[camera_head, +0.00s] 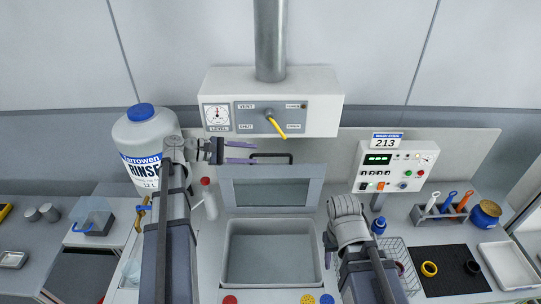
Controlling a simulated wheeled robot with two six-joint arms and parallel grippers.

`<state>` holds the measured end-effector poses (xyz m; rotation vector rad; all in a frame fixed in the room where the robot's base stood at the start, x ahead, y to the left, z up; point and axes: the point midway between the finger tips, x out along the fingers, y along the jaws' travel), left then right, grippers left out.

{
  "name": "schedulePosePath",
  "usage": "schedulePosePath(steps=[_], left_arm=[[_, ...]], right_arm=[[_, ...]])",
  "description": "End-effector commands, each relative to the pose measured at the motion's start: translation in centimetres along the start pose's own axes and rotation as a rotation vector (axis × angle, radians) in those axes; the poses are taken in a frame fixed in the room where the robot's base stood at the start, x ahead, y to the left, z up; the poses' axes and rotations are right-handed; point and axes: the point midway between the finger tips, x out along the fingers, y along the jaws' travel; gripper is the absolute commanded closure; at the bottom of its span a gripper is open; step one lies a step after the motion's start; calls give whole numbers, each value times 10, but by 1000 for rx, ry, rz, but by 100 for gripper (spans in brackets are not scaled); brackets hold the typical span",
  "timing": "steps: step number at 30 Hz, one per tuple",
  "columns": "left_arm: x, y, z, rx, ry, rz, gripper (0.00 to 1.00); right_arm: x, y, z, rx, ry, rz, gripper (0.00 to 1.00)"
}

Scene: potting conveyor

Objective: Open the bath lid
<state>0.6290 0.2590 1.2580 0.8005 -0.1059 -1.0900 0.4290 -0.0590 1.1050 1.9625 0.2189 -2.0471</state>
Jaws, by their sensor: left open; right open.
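The bath (231,256) is an open grey basin in the counter, and I see down to its floor. Its lid (315,193), a grey frame with a glassy pane, stands raised at the back edge. A dark bar handle (280,154) is on the lid's upper edge. My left gripper (240,153) is open, its purple fingers pointing right, by the left end of the handle. I cannot tell whether they touch. My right gripper (329,250) is low by the bath's right edge, mostly hidden by its own wrist.
A rinse jug (134,129) and a red-capped bottle (209,203) stand left of the bath. A vent box (325,115) with a yellow lever hangs above. A control panel (393,173), wire basket (397,257) and tool rack (440,212) are on the right.

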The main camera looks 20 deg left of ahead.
Motion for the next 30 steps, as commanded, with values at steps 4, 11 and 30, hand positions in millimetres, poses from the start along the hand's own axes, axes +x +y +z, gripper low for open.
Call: schedulePosePath(steps=[4, 11, 30], left_arm=[[25, -2, -2, 2, -2, -3, 55], [56, -2, -1, 1, -2, -3, 55], [69, -1, 0, 0, -1, -1, 72]], right_arm=[[10, -1, -1, -2, 0, 0, 50], [18, -2, -1, -4, 0, 1, 50], [21, -2, -1, -5, 0, 1, 50]])
